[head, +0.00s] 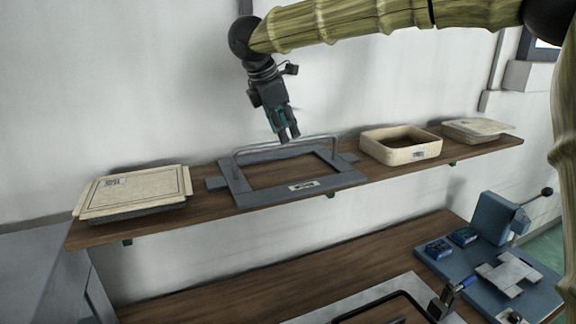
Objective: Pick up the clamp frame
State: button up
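The clamp frame (242,187) is a flat grey rectangular frame with an open middle and a raised grey bar handle (318,140). It lies on the wooden wall shelf, left of the shelf's centre, with a small label on its front edge. My gripper (289,138) points down from above, with its fingertips at the middle of the bar handle in the head view. The two fingers look close together. I cannot tell whether they are around the bar, touching it or just short of it.
On the shelf (215,205), a lidded tray (135,192) stands left of the frame; an open beige tray (402,154) and a flat covered tray (478,130) stand right. The wall is close behind. Below is a bench with a blue fixture (495,215) and a black-rimmed panel.

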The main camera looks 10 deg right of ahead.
aim_at(291, 141)
jog(key=shift+d+f+p, duration=0.2)
jog(key=shift+f+p, duration=0.25)
jog(key=p+x, duration=0.1)
jog(key=x, duration=0.3)
jog(key=shift+d, duration=0.1)
grip_shut()
